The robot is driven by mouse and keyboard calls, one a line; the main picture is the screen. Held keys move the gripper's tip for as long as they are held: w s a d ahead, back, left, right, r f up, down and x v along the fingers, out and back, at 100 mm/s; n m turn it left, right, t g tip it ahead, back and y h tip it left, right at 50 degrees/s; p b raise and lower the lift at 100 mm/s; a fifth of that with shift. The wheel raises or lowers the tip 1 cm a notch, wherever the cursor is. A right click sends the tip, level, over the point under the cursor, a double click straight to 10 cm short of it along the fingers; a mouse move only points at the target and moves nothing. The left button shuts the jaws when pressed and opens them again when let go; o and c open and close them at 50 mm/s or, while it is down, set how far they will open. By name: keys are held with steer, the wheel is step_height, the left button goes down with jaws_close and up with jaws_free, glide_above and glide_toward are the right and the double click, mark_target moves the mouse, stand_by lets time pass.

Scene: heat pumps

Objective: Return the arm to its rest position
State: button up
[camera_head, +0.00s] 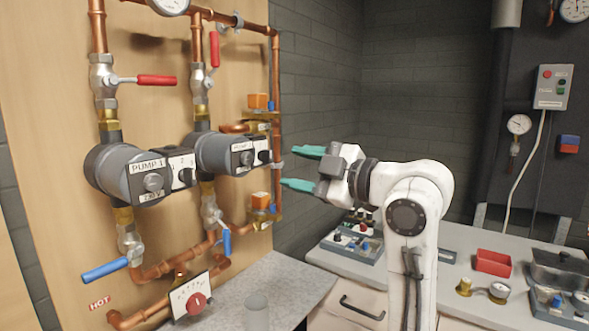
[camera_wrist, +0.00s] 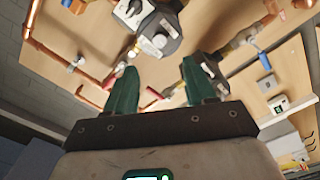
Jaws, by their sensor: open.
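My white arm rises at the right of centre in the head view, bent at the elbow. My gripper (camera_head: 302,168) has two green fingers pointing left, spread apart with nothing between them. In the head view its fingertips appear just right of the copper pipe at the panel's right edge; I cannot tell the gap in depth. In the wrist view the two green fingers of my gripper (camera_wrist: 155,90) stand apart and empty, with pumps and pipes beyond them.
A wooden panel (camera_head: 240,70) carries pump 1 (camera_head: 135,175), a second pump (camera_head: 222,153), copper pipes, red valve handles (camera_head: 157,80) and blue handles (camera_head: 105,270). A red bin (camera_head: 493,262) and control boxes are on the right counter.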

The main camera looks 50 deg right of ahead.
stand_by(0.4)
steer(key=a+f+m+g, duration=0.3)
steer(key=a+f, duration=0.1)
steer(key=f, duration=0.7)
steer(key=s+a+f+m+g, duration=0.15)
steer(key=a+f, duration=0.25)
steer(key=f, duration=0.7)
steer(key=w+a+f+m+g, duration=0.1)
steer(key=a+f+m+g, duration=0.25)
steer(key=f, duration=0.75)
steer(key=s+a+f+m+g, duration=0.2)
steer(key=s+a+f+g, duration=0.1)
steer(key=s+f, duration=0.7)
steer(key=s+a+f+m+g, duration=0.1)
steer(key=s+a+f+g, duration=0.2)
steer(key=s+f+g, duration=0.3)
steer(key=s+f, duration=0.4)
steer(key=s, duration=0.3)
steer(key=shift+s+a+f+m+h, duration=0.2)
steer(key=shift+s+f+m+h, duration=0.15)
steer(key=shift+m+h, duration=0.05)
steer(key=shift+c, duration=0.5)
